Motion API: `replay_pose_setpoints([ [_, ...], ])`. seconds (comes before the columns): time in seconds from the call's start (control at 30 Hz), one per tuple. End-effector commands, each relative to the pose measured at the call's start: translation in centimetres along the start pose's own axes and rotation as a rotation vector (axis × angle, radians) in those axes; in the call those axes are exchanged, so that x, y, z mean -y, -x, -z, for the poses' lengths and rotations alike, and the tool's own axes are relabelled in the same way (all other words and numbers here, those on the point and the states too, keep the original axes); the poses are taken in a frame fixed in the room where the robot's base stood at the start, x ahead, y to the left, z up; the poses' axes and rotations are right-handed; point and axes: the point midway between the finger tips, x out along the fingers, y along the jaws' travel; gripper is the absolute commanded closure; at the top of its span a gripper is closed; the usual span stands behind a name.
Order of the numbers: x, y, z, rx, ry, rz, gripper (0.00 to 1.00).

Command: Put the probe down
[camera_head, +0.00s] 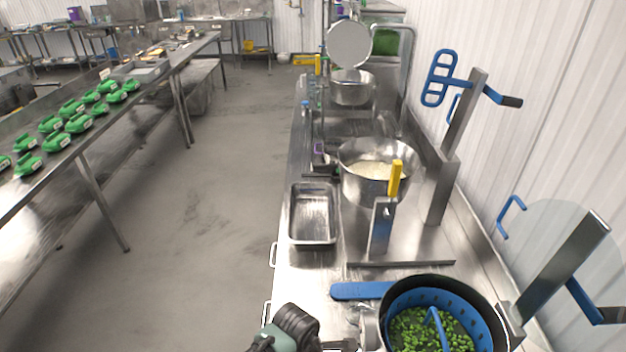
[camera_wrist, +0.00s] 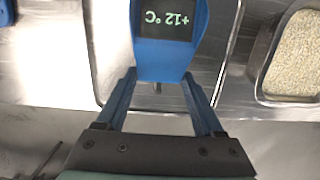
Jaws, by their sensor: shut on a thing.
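The probe (camera_wrist: 168,50) is a blue handheld thermometer. Its dark screen reads +12 °C, upside down in the wrist view. My gripper (camera_wrist: 160,80) has its two blue fingers closed on the probe's near end. The probe is over a steel surface, and I cannot tell whether it touches it. A thin dark tip shows between the fingers. In the head view, part of my arm shows at the bottom edge, and I cannot make out the probe there.
A steel pan of grain (camera_wrist: 295,55) lies right in the wrist view. The head view shows a pot of peas (camera_head: 395,295), a blue flat bar (camera_head: 360,290), an empty steel tray (camera_head: 293,215) and a steel bowl (camera_head: 350,185) on the counter. Green items (camera_head: 78,123) line the left table.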

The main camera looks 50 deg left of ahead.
Motion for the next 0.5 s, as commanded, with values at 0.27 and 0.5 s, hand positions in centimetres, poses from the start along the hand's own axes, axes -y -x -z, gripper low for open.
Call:
replay_pose_setpoints([
  [0.27,0.0,-0.1,0.0,0.0,0.0,0.0,0.01],
  [0.5,-0.02,0.11,-0.01,0.0,0.0,0.0,0.01],
])
